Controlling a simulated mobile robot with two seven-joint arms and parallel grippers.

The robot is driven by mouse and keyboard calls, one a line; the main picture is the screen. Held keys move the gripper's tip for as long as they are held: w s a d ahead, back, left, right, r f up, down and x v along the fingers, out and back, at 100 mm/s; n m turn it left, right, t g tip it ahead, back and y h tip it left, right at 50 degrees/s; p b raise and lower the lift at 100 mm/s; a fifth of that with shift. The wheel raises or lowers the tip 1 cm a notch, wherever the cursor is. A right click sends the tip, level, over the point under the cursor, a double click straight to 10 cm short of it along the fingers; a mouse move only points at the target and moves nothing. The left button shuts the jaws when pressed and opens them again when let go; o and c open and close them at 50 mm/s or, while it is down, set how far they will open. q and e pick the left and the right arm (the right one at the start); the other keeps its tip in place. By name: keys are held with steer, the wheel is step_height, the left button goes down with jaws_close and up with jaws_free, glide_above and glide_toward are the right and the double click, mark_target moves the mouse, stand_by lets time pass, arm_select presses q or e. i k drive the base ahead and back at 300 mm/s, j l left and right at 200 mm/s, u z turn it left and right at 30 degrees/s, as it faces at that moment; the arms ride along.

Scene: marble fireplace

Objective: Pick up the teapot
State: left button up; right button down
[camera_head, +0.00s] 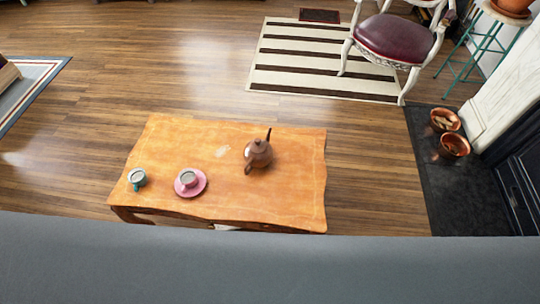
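A brown teapot (259,154) stands upright on the right half of a low wooden table (295,190). One thin end of it points up and away, and another part points down toward the near left; I cannot tell for sure which is spout and which is handle. Neither of my grippers is in view, and nothing touches the teapot.
A pink saucer (200,188) with a cup (188,178) and a teal mug (137,178) stand left of the teapot. A wide grey surface (270,265) fills the bottom. Behind are a striped rug (300,77) and a chair (395,38). Copper pots (455,145) stand right.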

mark_target(263, 160)
steer(key=l, duration=0.7)
steer(key=k+l, duration=0.1)
steer(key=l, duration=0.65)
